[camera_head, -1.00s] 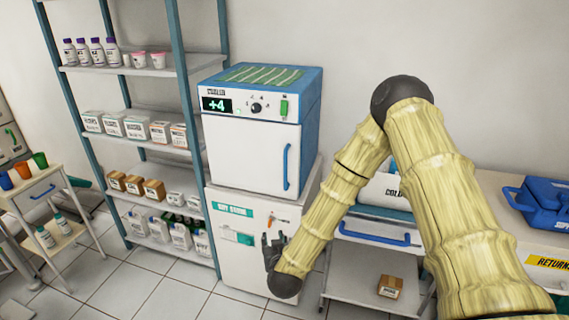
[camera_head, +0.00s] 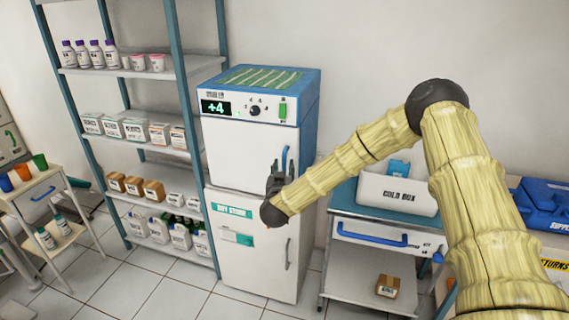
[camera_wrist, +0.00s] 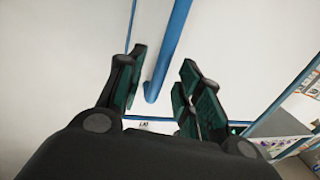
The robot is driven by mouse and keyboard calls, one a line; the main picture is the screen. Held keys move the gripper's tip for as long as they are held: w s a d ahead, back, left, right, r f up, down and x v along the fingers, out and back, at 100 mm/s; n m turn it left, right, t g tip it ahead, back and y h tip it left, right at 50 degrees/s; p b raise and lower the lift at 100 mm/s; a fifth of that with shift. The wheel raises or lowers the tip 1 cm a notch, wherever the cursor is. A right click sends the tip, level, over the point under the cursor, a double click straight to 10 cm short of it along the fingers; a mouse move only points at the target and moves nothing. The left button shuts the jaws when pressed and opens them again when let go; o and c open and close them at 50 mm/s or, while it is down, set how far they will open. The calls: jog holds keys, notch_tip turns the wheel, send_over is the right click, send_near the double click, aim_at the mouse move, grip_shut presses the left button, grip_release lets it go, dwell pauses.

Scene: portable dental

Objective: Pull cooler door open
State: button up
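The cooler (camera_head: 235,156) is a blue and white box with a closed white door and a +4 display, standing on a white cabinet. Its blue vertical handle (camera_head: 285,160) is on the door's right side; the gripper hides its lower part in the head view. My gripper (camera_head: 277,170) is in front of the lower end of the handle. In the wrist view my gripper (camera_wrist: 160,95) is open, and the handle (camera_wrist: 168,45) runs down between its fingers with its lower end showing. I cannot tell whether the fingers touch it.
The dry store cabinet (camera_head: 260,262) stands below the cooler. A tall shelf (camera_head: 180,152) with bottles and boxes is at the left. A cart (camera_head: 340,222) with a cold box (camera_head: 398,192) is at the right, close to my arm. Tiled floor (camera_head: 180,300) is free in front.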

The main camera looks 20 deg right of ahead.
jog(key=shift+x, duration=1.5)
grip_shut()
